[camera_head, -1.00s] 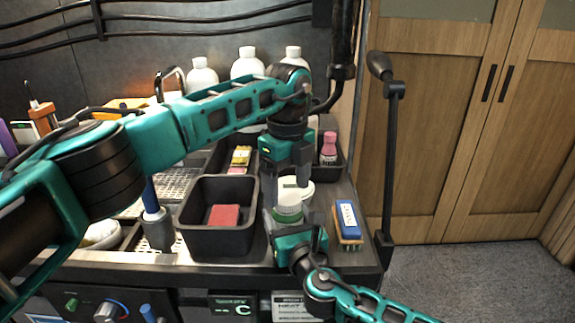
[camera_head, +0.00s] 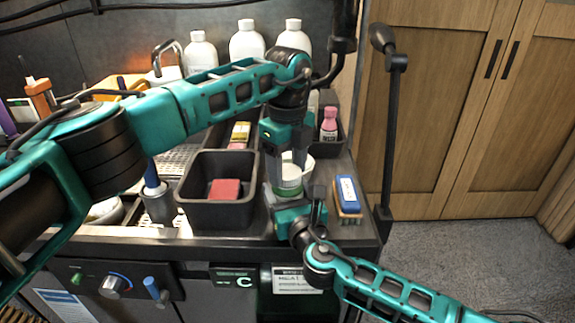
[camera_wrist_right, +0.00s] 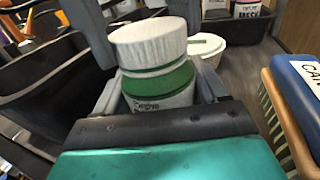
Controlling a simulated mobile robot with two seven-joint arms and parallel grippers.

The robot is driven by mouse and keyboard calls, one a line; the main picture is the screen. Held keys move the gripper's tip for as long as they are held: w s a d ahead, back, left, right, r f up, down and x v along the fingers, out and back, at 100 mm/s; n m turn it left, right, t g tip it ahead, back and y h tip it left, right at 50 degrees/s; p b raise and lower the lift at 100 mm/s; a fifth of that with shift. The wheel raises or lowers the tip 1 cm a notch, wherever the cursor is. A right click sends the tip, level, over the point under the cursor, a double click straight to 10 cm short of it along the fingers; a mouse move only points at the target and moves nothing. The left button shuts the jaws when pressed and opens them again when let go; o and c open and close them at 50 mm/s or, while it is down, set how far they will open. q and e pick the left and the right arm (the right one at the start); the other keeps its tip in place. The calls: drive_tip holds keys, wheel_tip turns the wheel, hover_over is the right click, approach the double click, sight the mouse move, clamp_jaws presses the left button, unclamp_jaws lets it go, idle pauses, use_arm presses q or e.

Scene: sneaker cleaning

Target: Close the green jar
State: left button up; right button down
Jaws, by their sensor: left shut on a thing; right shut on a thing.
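The green jar (camera_head: 289,191) stands upright at the front of the black worktop, white with a green band. In the right wrist view the jar (camera_wrist_right: 160,92) shows its green band and some print. Its white lid (camera_wrist_right: 148,42) sits on top, in line with the body; I cannot tell whether it is tight. My left gripper (camera_head: 290,166) reaches down from above and is shut on the lid, with its grey fingers on either side. My right gripper (camera_head: 288,199) is low at the front and shut on the jar's body. The fingers partly hide the jar in the head view.
A white tub (camera_wrist_right: 207,48) stands just behind the jar. A blue-topped brush (camera_head: 347,194) lies to the right. A black bin (camera_head: 218,205) with a red block (camera_head: 225,189) is to the left. White bottles (camera_head: 247,40) and a pink bottle (camera_head: 329,124) stand behind.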

use_arm(q)
drive_tip(key=shift+c, duration=1)
drive_tip(key=m, duration=0.4)
drive_tip(key=shift+m, duration=0.4)
drive_tip(key=m, duration=0.3)
drive_tip(key=shift+m, duration=0.3)
drive_tip(key=m, duration=0.3)
drive_tip(key=shift+m, duration=0.4)
drive_tip(key=m, duration=0.5)
drive_tip(key=shift+m, duration=0.3)
drive_tip(key=m, duration=0.6)
drive_tip(key=shift+m, duration=0.3)
drive_tip(key=o, duration=1.2)
drive_tip(key=shift+o, duration=0.2)
